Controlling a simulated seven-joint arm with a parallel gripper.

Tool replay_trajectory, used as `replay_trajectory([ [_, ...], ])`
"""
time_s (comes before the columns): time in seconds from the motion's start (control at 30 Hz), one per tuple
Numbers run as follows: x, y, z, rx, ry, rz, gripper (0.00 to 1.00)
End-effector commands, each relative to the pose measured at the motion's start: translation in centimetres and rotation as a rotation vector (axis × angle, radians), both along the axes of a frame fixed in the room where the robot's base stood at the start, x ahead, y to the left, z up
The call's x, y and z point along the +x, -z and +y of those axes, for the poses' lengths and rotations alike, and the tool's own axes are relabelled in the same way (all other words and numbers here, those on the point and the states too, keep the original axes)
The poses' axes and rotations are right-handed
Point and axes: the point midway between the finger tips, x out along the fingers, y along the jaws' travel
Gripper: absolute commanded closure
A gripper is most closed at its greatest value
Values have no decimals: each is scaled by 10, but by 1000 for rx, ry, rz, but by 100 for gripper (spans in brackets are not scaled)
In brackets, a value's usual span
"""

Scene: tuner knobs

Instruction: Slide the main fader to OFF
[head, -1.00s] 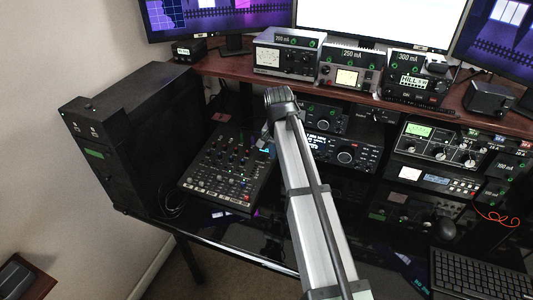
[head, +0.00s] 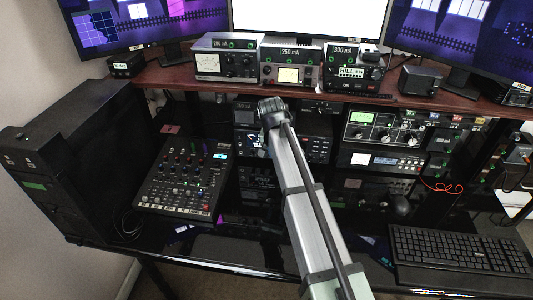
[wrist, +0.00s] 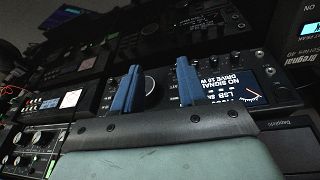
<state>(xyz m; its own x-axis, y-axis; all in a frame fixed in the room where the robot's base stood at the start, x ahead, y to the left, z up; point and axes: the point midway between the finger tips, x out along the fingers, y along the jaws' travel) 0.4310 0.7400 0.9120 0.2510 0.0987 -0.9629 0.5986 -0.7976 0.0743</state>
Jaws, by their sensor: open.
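The black mixer (head: 150,196) with rows of small knobs lies on the desk, left of my arm in the head view. The main fader is too small to pick out. In the head view the fingers are largely hidden by my arm.
A tall black case (head: 75,150) stands left of the mixer. Stacked radios (head: 385,135) fill the shelf to the right. Power supplies (head: 225,62) stand on the wooden shelf (head: 165,76) above. A keyboard (head: 455,250) lies at the front right. The desk front is mostly clear.

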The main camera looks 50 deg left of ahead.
Motion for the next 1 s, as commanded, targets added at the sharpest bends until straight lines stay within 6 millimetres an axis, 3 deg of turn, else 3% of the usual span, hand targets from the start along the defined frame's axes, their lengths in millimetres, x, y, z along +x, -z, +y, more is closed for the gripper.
replay_trajectory([
  [0.3,22,4,-9,5,9,-24,58],
  [1.0,27,5,-11,7,14,-28,58],
])
